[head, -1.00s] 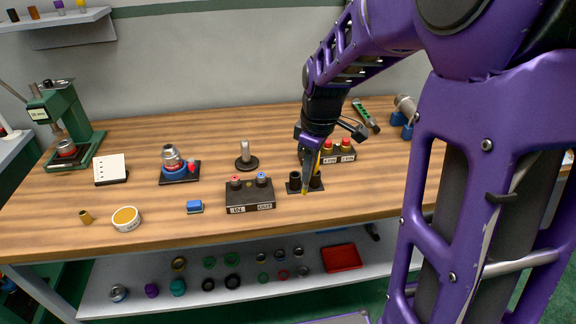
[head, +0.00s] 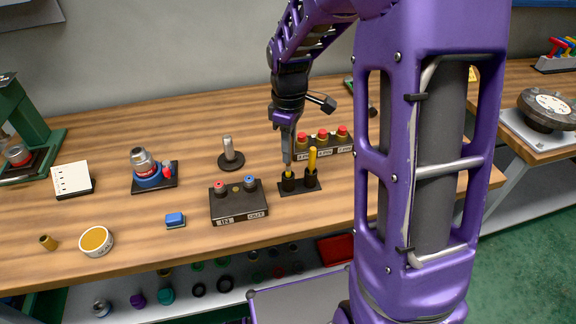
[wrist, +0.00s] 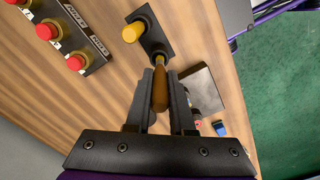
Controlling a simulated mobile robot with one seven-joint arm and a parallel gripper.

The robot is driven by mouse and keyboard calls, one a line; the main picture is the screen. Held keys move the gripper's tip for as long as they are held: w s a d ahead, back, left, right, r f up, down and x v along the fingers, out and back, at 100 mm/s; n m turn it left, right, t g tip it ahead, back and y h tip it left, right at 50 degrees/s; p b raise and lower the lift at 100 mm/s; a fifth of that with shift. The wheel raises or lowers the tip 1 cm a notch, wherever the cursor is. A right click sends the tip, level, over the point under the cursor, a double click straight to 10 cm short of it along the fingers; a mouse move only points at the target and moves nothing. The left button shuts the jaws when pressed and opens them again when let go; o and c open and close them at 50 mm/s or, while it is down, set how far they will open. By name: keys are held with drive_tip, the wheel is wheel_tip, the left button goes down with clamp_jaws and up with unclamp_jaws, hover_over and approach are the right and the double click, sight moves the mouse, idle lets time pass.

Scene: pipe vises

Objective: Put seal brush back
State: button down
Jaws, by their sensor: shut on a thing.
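My gripper (head: 287,163) points down over the left cup of a black two-cup holder (head: 314,186). In the wrist view my gripper (wrist: 160,84) is shut on the brown handle of the seal brush (wrist: 160,92). A yellow part of the brush (head: 290,174) shows at the mouth of the left cup, below the fingers. How deep it sits in the cup is hidden. A yellow-handled tool (head: 312,158) stands upright in the right cup; it also shows in the wrist view (wrist: 132,32).
A block with red-topped knobs (head: 323,143) stands just behind the holder. A dark box with red and blue knobs (head: 238,206) stands to its left. A blue block (head: 175,220) and a round tin (head: 96,241) lie farther left. Bare table lies in front of the holder.

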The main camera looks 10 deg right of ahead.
sight(289, 165)
drive_tip(key=shift+f, duration=2.3)
drive_tip(key=shift+f+b, duration=0.2)
drive_tip(key=shift+b, duration=0.1)
drive_tip(key=c, duration=0.8)
unclamp_jaws()
drive_tip(key=shift+r, duration=0.1)
wheel_tip(289, 165, up, 12)
drive_tip(key=shift+r+p, duration=0.15)
drive_tip(key=shift+p, duration=0.55)
drive_tip(key=shift+w, duration=0.1)
